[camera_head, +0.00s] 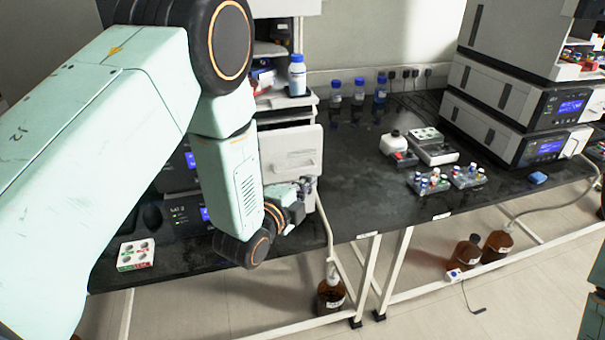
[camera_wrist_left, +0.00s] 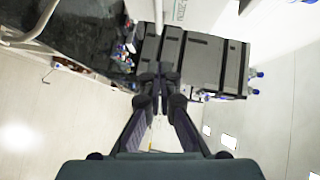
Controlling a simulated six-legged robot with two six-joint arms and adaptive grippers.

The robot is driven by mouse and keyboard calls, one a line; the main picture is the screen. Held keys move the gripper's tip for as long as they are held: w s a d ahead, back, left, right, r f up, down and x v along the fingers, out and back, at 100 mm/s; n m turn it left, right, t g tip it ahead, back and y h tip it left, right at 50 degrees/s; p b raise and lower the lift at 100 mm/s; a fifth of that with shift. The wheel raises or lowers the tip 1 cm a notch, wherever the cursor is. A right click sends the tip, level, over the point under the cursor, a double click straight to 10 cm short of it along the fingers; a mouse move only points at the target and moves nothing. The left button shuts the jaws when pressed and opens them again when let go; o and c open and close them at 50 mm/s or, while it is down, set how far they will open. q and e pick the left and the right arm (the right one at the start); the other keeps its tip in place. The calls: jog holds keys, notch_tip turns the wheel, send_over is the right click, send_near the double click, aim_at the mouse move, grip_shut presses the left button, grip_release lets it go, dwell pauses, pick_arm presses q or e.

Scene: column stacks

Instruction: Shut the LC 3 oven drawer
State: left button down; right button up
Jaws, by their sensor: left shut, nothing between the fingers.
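A white panel with a recessed handle (camera_head: 290,153) stands on the left instrument stack, below a shelf holding a bottle. It looks like the oven drawer front, but no LC 3 label is readable and I cannot tell how far out it stands. My left gripper (camera_head: 307,184) is at the panel's lower right, shut and empty; whether it touches the panel is unclear. In the left wrist view, its fingertips (camera_wrist_left: 158,76) meet in front of a grey stack of modules (camera_wrist_left: 195,60). My left arm hides much of the left stack. My right gripper is not in view.
A white vial tray (camera_head: 136,254) lies on the black bench at left. Blue-capped bottles (camera_head: 358,95) stand at the back. Vial racks (camera_head: 430,183) are mid-bench. Another instrument stack (camera_head: 510,110) stands at right.

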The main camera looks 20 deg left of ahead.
aim_at(312, 168)
pick_arm(q)
jog(key=w, duration=0.1)
jog(key=w+a, duration=0.1)
jog(key=w+a+f, duration=0.1)
jog(key=shift+w+a, duration=0.25)
jog(key=shift+w, duration=0.15)
jog(key=shift+d, duration=0.15)
jog(key=shift+w, duration=0.1)
